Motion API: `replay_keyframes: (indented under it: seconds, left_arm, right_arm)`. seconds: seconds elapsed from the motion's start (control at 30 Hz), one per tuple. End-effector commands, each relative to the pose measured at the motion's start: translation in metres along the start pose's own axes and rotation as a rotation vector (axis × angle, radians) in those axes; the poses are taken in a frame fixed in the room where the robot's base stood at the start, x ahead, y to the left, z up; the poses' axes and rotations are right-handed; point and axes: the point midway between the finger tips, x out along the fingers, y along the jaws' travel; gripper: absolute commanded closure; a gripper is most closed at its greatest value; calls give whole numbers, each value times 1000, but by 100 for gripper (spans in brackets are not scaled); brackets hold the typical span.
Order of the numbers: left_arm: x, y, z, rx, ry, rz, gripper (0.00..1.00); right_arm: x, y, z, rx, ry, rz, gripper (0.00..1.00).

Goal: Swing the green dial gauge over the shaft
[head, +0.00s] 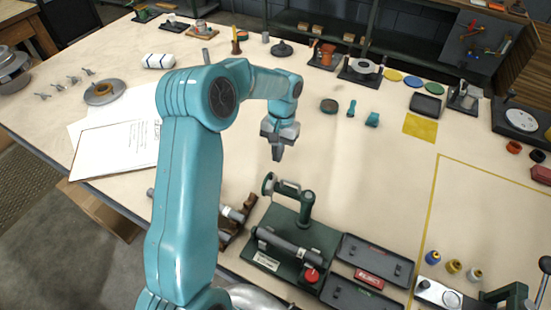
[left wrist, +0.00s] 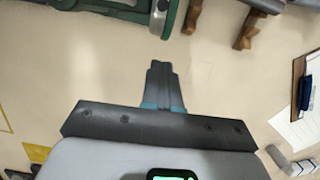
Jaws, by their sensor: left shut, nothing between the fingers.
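The green dial gauge (head: 269,184) sits on a swing arm fixed to a green post (head: 306,208) on a dark green base plate (head: 265,215). Its arm points to the back left, away from the grey shaft (head: 288,245), which lies across the front of the base. My left gripper (head: 277,156) is shut and empty, above the table behind the gauge, fingers pointing down. In the left wrist view the shut fingers (left wrist: 160,75) are apart from the gauge (left wrist: 162,12), which is partly cut off at the top edge. My right gripper is not in view.
Two dark trays (head: 375,257) with a red block (head: 369,279) stand right of the base. A brown wooden support (head: 243,210) holding a grey cylinder stands to its left. White papers (head: 118,150) lie at left. The table behind the gripper is fairly clear, with small teal parts (head: 372,120) farther right.

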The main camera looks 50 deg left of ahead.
Motion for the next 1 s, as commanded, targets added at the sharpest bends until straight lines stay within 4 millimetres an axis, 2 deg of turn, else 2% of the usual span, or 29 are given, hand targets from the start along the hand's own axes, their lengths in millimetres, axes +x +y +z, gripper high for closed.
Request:
replay_keyframes:
  seconds: [0.23, 1.0]
  left_arm:
    - [12, 0, 15, -1, -1, -2, 100]
    - [14, 0, 18, -62, -1, 11, 100]
  right_arm:
    - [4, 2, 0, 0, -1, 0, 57]
    - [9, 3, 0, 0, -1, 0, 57]
